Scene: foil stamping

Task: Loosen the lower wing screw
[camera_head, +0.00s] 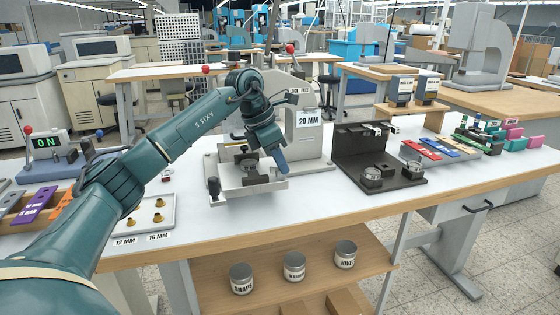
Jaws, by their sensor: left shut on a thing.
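The press (302,136) marked "20 MM" stands on the white-topped table, with a light metal tray (232,191) at its front. Dark clamp parts (248,166) sit over the tray, and a black knob (213,187) stands at its front left corner. My left arm comes in from the left and bends down to the press. My left gripper (283,170) points down at the right side of the tray, shut on a small part that its fingers hide. By its place this is the lower wing screw, though its shape does not show. My right gripper is out of view.
To the right stand a black fixture (345,150) with round metal parts and several coloured blocks (515,142). A tray of brass pieces (150,222) lies to the left. Labelled tins (294,267) stand on the shelf below. White tabletop is clear in front of the press.

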